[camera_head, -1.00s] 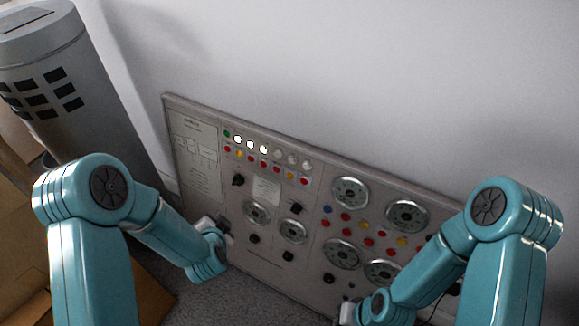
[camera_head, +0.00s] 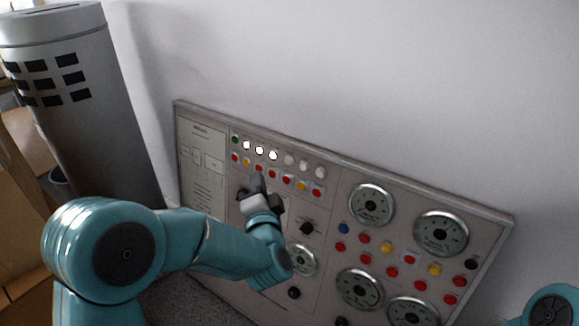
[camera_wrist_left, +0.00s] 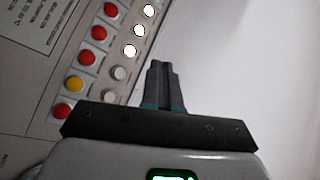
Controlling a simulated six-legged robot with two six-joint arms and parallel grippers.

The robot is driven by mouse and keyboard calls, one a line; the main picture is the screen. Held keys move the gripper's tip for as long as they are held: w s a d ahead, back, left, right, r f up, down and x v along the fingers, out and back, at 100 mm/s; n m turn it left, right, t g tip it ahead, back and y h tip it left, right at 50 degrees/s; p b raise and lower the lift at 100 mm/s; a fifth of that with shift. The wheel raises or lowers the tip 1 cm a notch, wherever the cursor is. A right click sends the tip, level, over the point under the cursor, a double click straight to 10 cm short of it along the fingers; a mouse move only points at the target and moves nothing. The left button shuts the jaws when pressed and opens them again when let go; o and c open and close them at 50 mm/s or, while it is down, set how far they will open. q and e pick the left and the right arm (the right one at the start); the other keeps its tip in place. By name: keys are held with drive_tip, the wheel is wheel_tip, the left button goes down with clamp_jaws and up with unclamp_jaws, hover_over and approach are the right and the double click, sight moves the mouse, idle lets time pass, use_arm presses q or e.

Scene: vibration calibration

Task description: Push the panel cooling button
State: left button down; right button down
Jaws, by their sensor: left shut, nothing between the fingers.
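The grey control panel (camera_head: 335,185) leans against the wall, tilted in the head view. Near its top left is a row of round lamps or buttons, one green (camera_head: 235,139), several lit white (camera_head: 259,150) and several pale unlit (camera_head: 306,166). Below runs a row of red and yellow buttons (camera_head: 286,180). Labels are too small to read, so I cannot tell which button is cooling. My left gripper (camera_head: 258,180) is shut and empty, its tips just below this lower row; contact cannot be told. The left wrist view shows the shut fingers (camera_wrist_left: 163,70) right of the buttons (camera_wrist_left: 87,58). My right gripper is out of view.
Several round dials (camera_head: 372,205) and more coloured buttons (camera_head: 388,247) fill the panel's right half. The white wall (camera_head: 380,80) behind is bare.

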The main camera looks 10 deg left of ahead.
sight(288, 161)
use_arm(q)
drive_tip(key=shift+w+f, duration=0.1)
drive_tip(key=shift+w, duration=0.05)
drive_tip(key=shift+w+d+f, duration=0.3)
drive_tip(key=shift+w+d, duration=0.2)
drive_tip(key=shift+w, duration=0.8)
drive_tip(key=shift+w+d+f, duration=0.25)
drive_tip(key=shift+w+d, duration=0.25)
drive_tip(key=shift+w, duration=0.85)
drive_tip(key=shift+w+d+f, duration=0.3)
drive_tip(key=shift+w+d, duration=0.2)
drive_tip(key=shift+w, duration=0.8)
drive_tip(key=shift+w+d+f, duration=0.1)
drive_tip(key=shift+w+d, duration=0.05)
drive_tip(key=shift+w, duration=0.25)
drive_tip(key=shift+w+d+p, duration=0.1)
drive_tip(key=shift+w+p, duration=0.2)
drive_tip(key=shift+w, duration=0.05)
drive_tip(key=shift+s, duration=0.1)
drive_tip(key=shift+s+a, duration=0.25)
drive_tip(key=shift+s, duration=0.4)
